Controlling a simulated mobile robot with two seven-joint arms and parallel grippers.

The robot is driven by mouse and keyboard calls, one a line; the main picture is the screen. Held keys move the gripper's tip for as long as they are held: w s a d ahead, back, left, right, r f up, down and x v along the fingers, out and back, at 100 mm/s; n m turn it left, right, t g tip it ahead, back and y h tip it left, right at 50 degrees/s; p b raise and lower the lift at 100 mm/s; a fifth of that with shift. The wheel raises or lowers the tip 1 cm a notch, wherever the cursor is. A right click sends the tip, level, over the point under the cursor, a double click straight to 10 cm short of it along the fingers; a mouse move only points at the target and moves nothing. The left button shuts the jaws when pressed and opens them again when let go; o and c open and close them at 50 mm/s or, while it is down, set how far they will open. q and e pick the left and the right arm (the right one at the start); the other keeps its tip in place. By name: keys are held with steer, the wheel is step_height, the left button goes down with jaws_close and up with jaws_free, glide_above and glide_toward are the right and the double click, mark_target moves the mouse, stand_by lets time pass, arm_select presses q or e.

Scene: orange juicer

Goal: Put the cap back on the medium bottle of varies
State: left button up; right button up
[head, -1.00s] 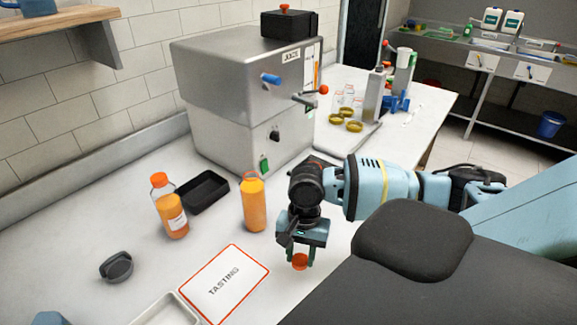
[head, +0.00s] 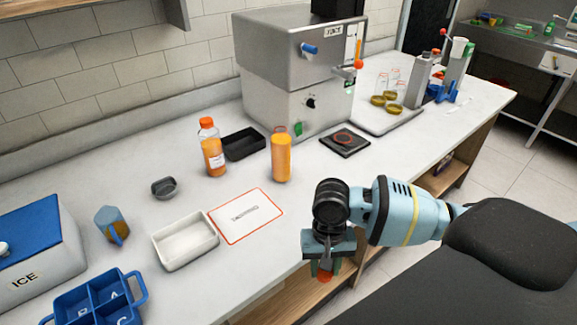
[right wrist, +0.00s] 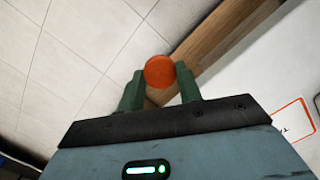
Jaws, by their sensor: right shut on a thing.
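My right gripper (head: 326,270) is shut on an orange cap (head: 324,275). The cap also shows between the fingertips in the right wrist view (right wrist: 159,71). The gripper hangs just in front of the table's front edge, apart from both bottles. A bottle of orange juice (head: 281,158) stands upright in front of the juicer; I see no cap on its top. A second juice bottle (head: 213,157), with a white label and an orange cap on, stands upright to its left. My left gripper is out of view.
The steel juicer (head: 290,80) stands behind the bottles. A black tray (head: 243,144) lies between them, and a black square plate (head: 345,143) to the right. The red-edged tasting mat (head: 247,216), white tray (head: 186,242), cup (head: 111,226) and blue caddy (head: 98,300) lie front left.

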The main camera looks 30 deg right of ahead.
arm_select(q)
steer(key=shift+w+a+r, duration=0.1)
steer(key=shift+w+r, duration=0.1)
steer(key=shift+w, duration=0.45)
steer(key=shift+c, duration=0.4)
arm_select(e)
steer(key=a+n, duration=0.1)
steer(key=a, duration=0.1)
steer(key=a+f+n, duration=0.1)
steer(key=a+n, duration=0.2)
steer(key=n, duration=0.1)
steer(key=shift+a+f+h, duration=0.15)
steer(key=shift+a+h, duration=0.25)
